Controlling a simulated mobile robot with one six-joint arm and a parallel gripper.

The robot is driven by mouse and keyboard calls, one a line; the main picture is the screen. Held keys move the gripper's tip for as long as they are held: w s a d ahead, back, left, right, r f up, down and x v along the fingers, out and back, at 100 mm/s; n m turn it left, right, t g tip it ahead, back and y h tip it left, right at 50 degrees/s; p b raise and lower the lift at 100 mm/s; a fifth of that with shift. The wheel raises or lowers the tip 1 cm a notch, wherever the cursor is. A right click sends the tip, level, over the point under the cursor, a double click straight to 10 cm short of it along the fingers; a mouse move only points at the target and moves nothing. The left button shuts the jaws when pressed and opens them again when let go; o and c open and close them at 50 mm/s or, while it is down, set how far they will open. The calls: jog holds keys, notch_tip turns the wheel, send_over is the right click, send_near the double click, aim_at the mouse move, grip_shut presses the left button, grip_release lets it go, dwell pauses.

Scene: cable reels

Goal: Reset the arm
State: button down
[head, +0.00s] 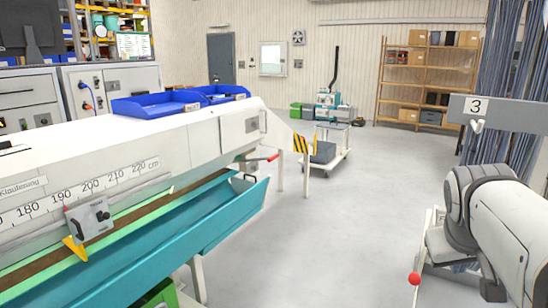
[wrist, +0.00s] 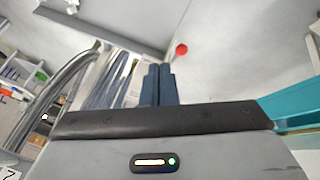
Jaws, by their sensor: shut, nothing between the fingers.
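My gripper (wrist: 159,68) shows in the wrist view with its two dark fingers side by side. They are shut with nothing between them. In the head view my arm (head: 495,220) is at the right edge, and the gripper itself cannot be made out there.
A long white machine with a teal trough (head: 215,225) fills the left, with blue trays (head: 155,105) on top. A red ball knob (head: 414,279) is near my arm and shows in the wrist view (wrist: 181,50). A trolley (head: 325,155) stands further back. The middle floor is clear.

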jog(key=s+a+f+g+y+p, duration=0.1)
jog(key=s+a+f+y+p, duration=0.1)
jog(key=a, duration=0.6)
jog(key=s+a+f+n+g+y+p, duration=0.1)
jog(key=s+a+f+y+p, duration=0.1)
jog(key=s+a+f, duration=0.2)
jog(key=a+f, duration=0.3)
jog(key=a, duration=0.1)
jog(key=shift+a, duration=0.35)
